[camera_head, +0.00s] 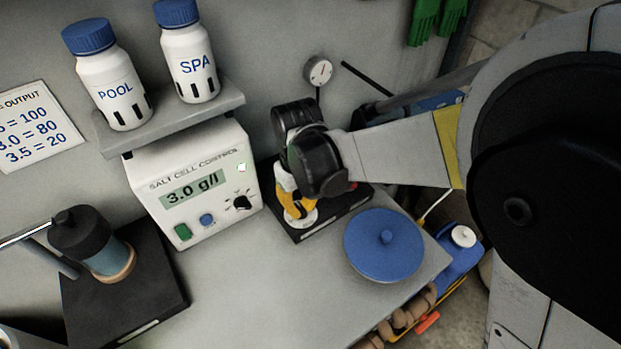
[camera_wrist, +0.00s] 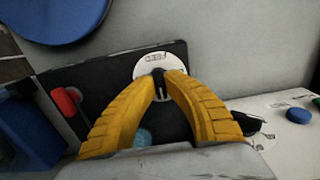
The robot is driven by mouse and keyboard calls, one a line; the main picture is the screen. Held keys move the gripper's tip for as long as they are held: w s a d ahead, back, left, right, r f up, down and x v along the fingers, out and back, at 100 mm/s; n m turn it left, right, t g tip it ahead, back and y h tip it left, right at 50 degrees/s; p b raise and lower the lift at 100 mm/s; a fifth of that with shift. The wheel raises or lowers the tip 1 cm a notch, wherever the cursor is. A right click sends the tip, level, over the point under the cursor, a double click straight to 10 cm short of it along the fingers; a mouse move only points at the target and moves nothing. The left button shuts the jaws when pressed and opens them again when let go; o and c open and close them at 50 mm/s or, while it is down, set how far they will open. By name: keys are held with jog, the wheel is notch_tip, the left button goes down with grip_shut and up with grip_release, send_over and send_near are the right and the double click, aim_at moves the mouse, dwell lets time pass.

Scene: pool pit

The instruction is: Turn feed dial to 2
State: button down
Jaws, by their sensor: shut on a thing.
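The feed dial (camera_wrist: 148,62) is a white round plate lettered FEED, upside down in the wrist view, on a black panel (camera_wrist: 75,80). My gripper (camera_wrist: 160,78) has its yellow fingers shut on the small dark knob at the dial's middle. The fingertips hide much of the knob and the dial's near side. Its numbers and pointer setting cannot be read. In the head view my gripper (camera_head: 297,207) points down at the white dial (camera_head: 304,220), and my wrist covers much of the panel (camera_head: 343,214).
The salt cell control box (camera_head: 178,212), reading 3.0 g/l, stands close left of my gripper, with POOL (camera_head: 117,92) and SPA (camera_head: 194,66) bottles on its shelf. A blue lid (camera_head: 384,250) lies right. A red control (camera_wrist: 65,100) sits near the dial.

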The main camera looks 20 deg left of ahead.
aim_at(301, 208)
jog(key=c, duration=1.5)
grip_release()
jog(key=shift+o, duration=0.2)
notch_tip(301, 208, up, 12)
jog(key=s+d+r+m+t, duration=0.1)
jog(key=d+m+t, duration=0.1)
jog(key=d, duration=0.9)
jog(key=s+d+r+m+t, duration=0.1)
jog(key=d+m, duration=0.3)
jog(key=d, duration=0.8)
jog(key=s+d+r+m+t, duration=0.1)
jog(key=s+d+m+t, duration=0.2)
jog(key=d, duration=0.8)
jog(key=shift+d+m+t, duration=0.4)
jog(key=shift+m+t, duration=0.1)
jog(key=shift+m, duration=0.1)
